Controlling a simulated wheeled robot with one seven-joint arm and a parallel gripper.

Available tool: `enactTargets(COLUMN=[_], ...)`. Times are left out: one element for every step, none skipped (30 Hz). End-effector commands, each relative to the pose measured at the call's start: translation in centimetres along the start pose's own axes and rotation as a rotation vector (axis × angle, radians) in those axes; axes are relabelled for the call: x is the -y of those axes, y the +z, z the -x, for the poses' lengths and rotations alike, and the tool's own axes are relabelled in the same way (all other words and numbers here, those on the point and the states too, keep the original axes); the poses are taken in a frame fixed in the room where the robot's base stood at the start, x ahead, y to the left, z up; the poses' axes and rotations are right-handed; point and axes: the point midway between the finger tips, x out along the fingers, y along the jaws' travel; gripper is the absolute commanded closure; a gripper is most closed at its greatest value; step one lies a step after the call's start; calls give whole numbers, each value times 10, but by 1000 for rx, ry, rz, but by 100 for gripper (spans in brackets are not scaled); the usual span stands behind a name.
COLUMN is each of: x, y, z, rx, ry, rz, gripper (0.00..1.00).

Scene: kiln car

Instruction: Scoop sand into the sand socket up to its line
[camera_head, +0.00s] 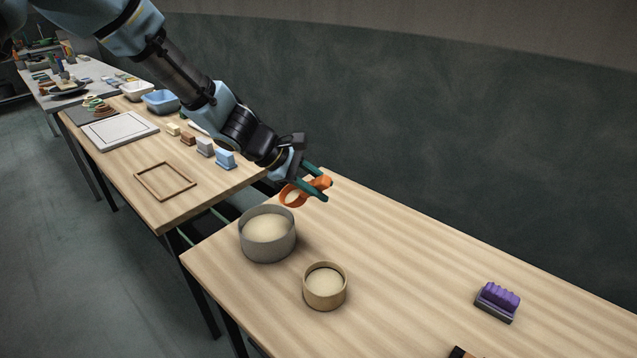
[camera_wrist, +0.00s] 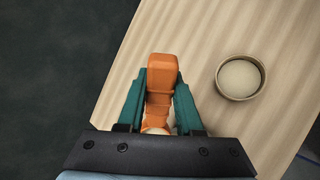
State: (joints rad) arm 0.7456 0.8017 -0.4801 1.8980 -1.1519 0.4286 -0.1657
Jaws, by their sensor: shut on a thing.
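My gripper (camera_head: 319,183) is shut on an orange scoop (camera_head: 292,195), its teal fingers on either side of the handle. The scoop is held above the table, behind and right of a grey tub, and pale sand shows in its bowl. In the wrist view the orange handle (camera_wrist: 161,85) lies between the fingers, and the bowl is mostly hidden. The grey tub (camera_head: 268,252) holds pale sand. A smaller round tan container (camera_head: 325,298), probably the sand socket, stands in front of it with sand inside; it also shows in the wrist view (camera_wrist: 222,92). I cannot make out its line.
A purple-topped block (camera_head: 498,300) stands at the right of the table (camera_head: 420,260). A dark object (camera_head: 460,353) is cut off at the bottom edge. The second table holds a wooden frame (camera_head: 165,167), a white board (camera_head: 120,131), small blocks and tubs. The near table's middle is clear.

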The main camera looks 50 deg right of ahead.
Motion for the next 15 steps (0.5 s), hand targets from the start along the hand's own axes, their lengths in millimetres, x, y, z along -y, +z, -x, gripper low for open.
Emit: enactTargets(x=[2,4,5,7,8,10,11,12,14,16,17,18,18,18,19], y=[-2,-4,-6,-7,-9,-11,-13,-14,-16,-18,-20,-22,-22,-22,-22], z=[-3,-5,-8,-10,-12,-14,-16,-18,-21,-23,-24,-24,-22,-21,-20], rx=[1,2,2,2,1,1,1,1,1,1,4,12,18,24,34], ry=[0,-1,-1,-1,-1,-1,-1,-1,-1,-1,3,13,20,25,32], rz=[2,2,3,2,1,2,2,2,2,1,0,1,1,0,-2], gripper=[100,100,100,100,100,100,100,100,100,100,100,100,100,100,100])
